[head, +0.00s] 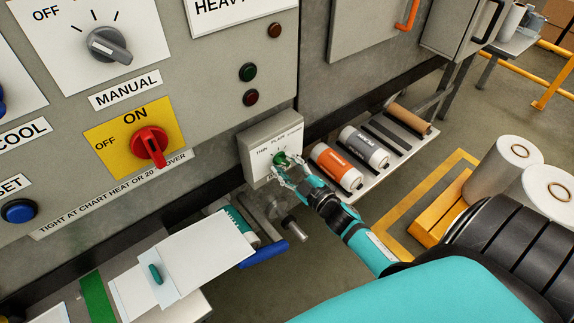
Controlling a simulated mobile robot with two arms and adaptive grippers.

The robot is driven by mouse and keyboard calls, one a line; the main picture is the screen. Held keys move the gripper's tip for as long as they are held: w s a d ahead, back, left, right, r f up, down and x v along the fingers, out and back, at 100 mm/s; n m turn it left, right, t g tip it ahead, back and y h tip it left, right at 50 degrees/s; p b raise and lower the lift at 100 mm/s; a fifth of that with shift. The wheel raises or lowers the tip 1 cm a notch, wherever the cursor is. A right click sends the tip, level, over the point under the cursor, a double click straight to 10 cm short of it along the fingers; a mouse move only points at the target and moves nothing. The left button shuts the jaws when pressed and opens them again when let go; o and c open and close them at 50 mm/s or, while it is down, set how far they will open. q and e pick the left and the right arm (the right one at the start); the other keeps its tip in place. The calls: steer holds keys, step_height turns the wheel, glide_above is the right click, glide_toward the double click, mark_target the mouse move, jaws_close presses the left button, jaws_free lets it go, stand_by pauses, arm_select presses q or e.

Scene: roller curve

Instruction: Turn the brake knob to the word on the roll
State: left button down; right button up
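The brake knob (281,158) is small and green, on the front of a grey box (257,150) at the middle of the machine. Words above it read THIN and PLAIN; a third word at the right is too small to read. My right gripper (284,170) is at the knob, its fingers beside it and partly covering it. I cannot tell whether they press on it. A teal roll (241,222) with white lettering sits below the box, mostly hidden by a white sheet; its word is unreadable. My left gripper is not in view.
An orange roll (335,166) and a grey roll (364,147) lie on a rack right of the box. A red switch (150,146) and a grey dial (109,45) are on the panel at left. White rolls (505,165) stand on a pallet at right.

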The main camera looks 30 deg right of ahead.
steer(key=s, duration=1.2)
steer(key=shift+d, duration=0.45)
steer(key=shift+f, duration=0.1)
steer(key=s+a+f+m+g+h, duration=0.1)
steer(key=s+a+f+m+g, duration=0.2)
steer(key=f, duration=1.1)
steer(key=s+f+m+g+h, duration=0.15)
steer(key=s+f+g, duration=0.35)
steer(key=f, duration=0.9)
steer(key=s+a+f+m+g, duration=0.1)
steer(key=s+a+f+g, duration=0.2)
steer(key=s+f, duration=0.5)
steer(key=s+a+f+m+g, duration=0.1)
steer(key=s+a+f+g, duration=0.2)
steer(key=s, duration=1.3)
step_height(320, 180, down, 6)
steer(key=g+y, duration=0.1)
steer(key=g, duration=0.2)
steer(key=shift+a+r, duration=0.25)
steer(key=shift+a, duration=0.05)
